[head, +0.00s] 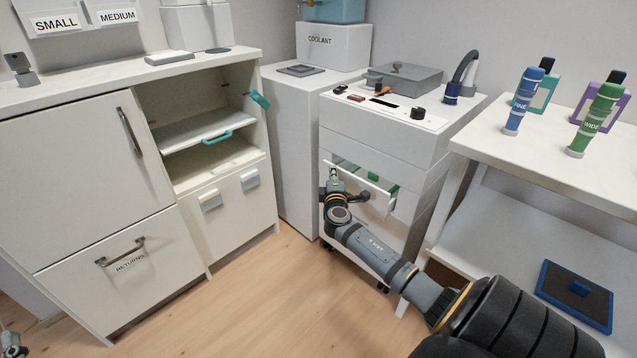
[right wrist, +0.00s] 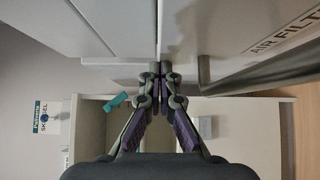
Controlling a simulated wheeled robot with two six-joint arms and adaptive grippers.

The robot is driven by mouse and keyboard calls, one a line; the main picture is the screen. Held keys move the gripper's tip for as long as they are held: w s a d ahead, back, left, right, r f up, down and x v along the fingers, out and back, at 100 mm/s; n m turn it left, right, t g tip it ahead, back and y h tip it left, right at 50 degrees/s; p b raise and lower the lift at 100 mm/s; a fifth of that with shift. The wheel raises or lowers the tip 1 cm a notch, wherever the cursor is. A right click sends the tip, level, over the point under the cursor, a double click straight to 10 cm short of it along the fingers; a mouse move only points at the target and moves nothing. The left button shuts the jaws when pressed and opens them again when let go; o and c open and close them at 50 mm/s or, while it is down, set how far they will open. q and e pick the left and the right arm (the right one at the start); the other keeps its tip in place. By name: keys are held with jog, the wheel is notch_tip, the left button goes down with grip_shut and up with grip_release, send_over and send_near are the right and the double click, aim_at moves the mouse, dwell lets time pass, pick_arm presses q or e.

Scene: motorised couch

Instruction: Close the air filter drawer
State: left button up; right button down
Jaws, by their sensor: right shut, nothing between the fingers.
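The air filter drawer (head: 372,175) is partly pulled out of the white cart, with green pieces showing inside. Its front (right wrist: 260,40) shows in the right wrist view with part of an "AIR FILT..." label and a grey bar handle (right wrist: 204,72). My right gripper (head: 334,174) is at the left end of the drawer front. In the right wrist view its fingers (right wrist: 160,70) are shut together and empty, close to the drawer front's edge. I cannot tell whether they touch it. A small part of my left gripper (head: 12,345) shows at the lower left corner.
The white cart (head: 385,130) carries a grey box (head: 403,78) and small tools on top. A white table (head: 560,165) with blue and green bottles stands close on its right. White cabinets (head: 85,170) stand left, and open wooden floor (head: 250,300) lies between.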

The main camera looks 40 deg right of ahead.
aim_at(342, 171)
jog(key=d, duration=0.4)
jog(key=shift+w, duration=0.15)
pick_arm(q)
jog(key=shift+s+a+r+t+h, duration=0.1)
jog(key=shift+s+r+t, duration=0.3)
jog(key=shift+r, duration=0.5)
jog(key=shift+s+d+r+t+h, duration=0.1)
jog(key=shift+s+r+t, duration=0.25)
jog(key=shift+r, duration=0.55)
jog(key=shift+s+a+r+t+h, duration=0.1)
jog(key=shift+s+r+t, duration=0.1)
jog(key=shift+r+t, duration=0.55)
pick_arm(e)
jog(key=shift+d+r, duration=0.15)
jog(key=shift+r, duration=0.05)
pick_arm(q)
jog(key=shift+r, duration=0.15)
